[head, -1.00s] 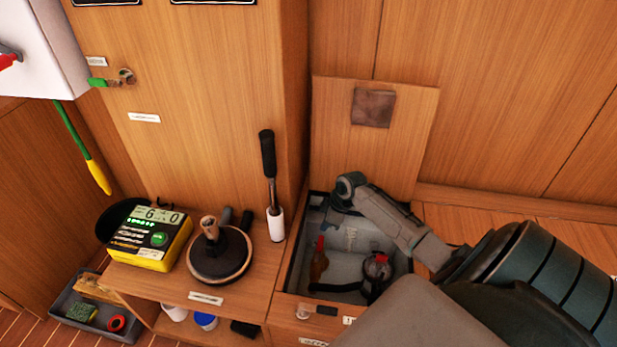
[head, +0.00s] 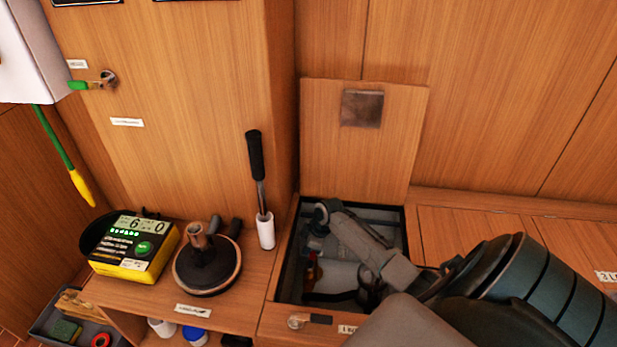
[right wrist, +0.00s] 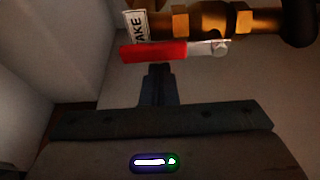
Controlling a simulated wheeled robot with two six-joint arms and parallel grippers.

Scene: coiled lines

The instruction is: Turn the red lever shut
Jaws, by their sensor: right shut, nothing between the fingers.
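The red lever (right wrist: 155,52) shows close up in the right wrist view. It lies roughly along the brass valve and pipe (right wrist: 200,20), with a bare metal end at its right. A white tag (right wrist: 137,27) whose visible letters read "TAKE" is beside it. My right gripper (right wrist: 160,70) is shut and empty, its tips just below the lever in that view; I cannot tell whether they touch. In the head view my right arm reaches into the open locker (head: 283,265), hiding part of its inside. A small red and brown thing (head: 312,270) shows in there. My left gripper is out of view.
The locker's raised lid (head: 385,160) leans behind it. On the ledge to its left stand a black-handled tool with a white base (head: 264,230), a round black winch-like piece (head: 207,272) and a yellow meter (head: 135,265). The locker's walls enclose my right gripper closely.

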